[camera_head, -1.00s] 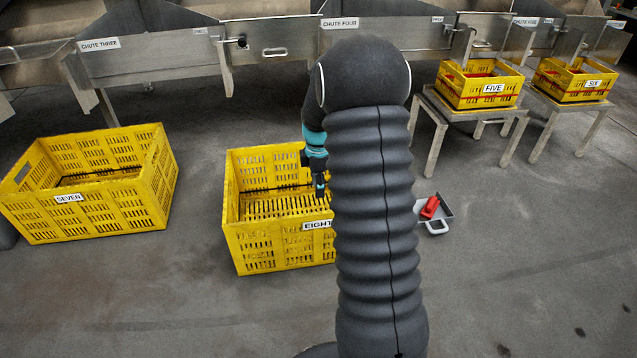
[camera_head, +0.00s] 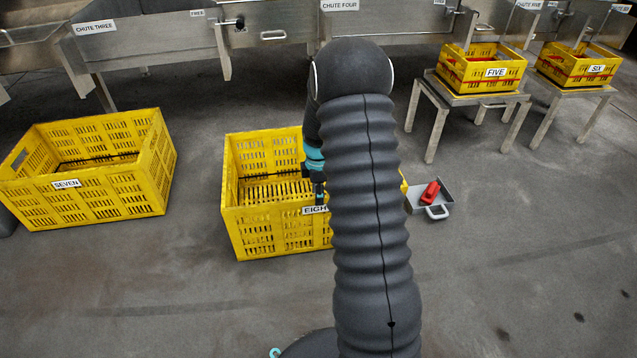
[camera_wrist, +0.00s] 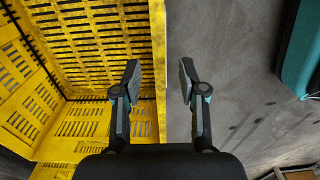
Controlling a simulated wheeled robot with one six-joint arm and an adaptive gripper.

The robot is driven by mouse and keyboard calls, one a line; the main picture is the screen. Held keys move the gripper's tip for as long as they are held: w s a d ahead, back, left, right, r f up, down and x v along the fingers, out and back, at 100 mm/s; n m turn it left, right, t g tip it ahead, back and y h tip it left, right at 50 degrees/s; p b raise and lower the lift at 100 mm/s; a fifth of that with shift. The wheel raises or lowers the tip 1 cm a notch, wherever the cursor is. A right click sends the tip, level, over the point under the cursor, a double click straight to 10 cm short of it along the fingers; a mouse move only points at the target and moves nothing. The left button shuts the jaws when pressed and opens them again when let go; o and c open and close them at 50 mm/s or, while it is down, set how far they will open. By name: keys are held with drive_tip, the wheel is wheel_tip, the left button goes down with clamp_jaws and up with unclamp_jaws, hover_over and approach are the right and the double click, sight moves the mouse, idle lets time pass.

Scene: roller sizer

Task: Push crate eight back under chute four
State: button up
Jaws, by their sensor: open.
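Crate eight (camera_head: 262,232) is a yellow slatted crate on the floor, partly hidden behind my arm in the head view. It stands out in front of chute four (camera_head: 420,22), whose lower edge is at the top of the picture, with bare floor between. Its inside looks empty where I see it. My gripper (camera_head: 320,196) is at the crate's near wall, by the EIGHT label. In the wrist view my gripper (camera_wrist: 160,82) is open, with the crate's yellow wall (camera_wrist: 157,40) running between the fingers. I cannot tell whether either finger touches it.
Crate seven (camera_head: 95,195) stands on the floor to the left. Crates five (camera_head: 480,80) and six (camera_head: 575,75) sit on metal stands at the right. A grey dustpan-like tray (camera_head: 445,190) with a red object (camera_head: 430,192) lies right of crate eight. The front floor is clear.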

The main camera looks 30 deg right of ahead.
drive_tip(key=shift+f, duration=1.9)
clamp_jaws()
